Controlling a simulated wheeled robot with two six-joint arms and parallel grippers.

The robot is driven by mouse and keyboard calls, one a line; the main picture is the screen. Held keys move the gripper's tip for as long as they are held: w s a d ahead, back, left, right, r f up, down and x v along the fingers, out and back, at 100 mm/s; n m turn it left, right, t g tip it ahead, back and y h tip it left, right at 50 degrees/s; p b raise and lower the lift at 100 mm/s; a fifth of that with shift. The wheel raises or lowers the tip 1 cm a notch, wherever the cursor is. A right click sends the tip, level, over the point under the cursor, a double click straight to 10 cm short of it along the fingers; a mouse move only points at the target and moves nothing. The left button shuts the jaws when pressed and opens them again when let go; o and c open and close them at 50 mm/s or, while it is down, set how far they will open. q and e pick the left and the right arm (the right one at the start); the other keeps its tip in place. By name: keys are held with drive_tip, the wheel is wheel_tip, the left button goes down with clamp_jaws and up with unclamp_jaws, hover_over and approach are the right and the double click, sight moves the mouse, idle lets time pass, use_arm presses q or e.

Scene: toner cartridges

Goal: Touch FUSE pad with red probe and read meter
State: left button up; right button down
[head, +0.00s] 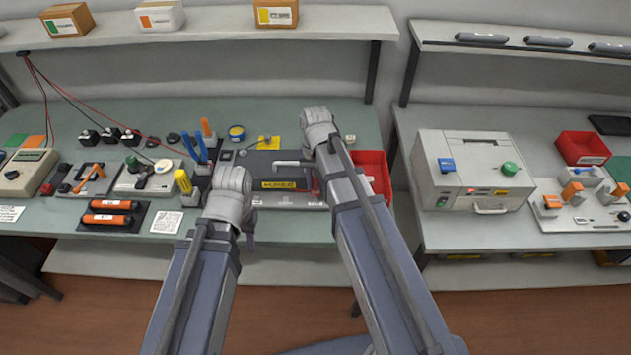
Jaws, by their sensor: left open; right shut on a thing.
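A beige meter (28,172) lies at the far left of the bench; its reading is too small to make out. A red lead (110,119) runs from the left shelf post across the bench toward the blue-handled tools, beside a black lead. I cannot make out the red probe's tip or a FUSE label. My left gripper (249,230) is open at the bench's front edge, left of the dark unit with a yellow label (278,185). My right gripper (309,172) is over that unit, mostly hidden by my arm. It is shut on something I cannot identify.
A red bin (374,174) stands just right of my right arm. Orange-and-black cylinders (110,204), a yellow-handled tool (183,181) and blue-handled tools (195,147) crowd the left side. A printer-like box (472,172) stands on the right bench.

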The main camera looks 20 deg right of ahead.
drive_tip(key=shift+f+b, duration=0.65)
idle(1.5)
drive_tip(key=shift+r, duration=0.1)
wheel_tip(320, 180, up, 7)
drive_tip(key=p, duration=0.7)
idle(0.3)
drive_tip(key=shift+f, duration=0.3)
drive_tip(key=shift+r, duration=0.1)
idle(0.4)
drive_tip(key=shift+a, duration=0.1)
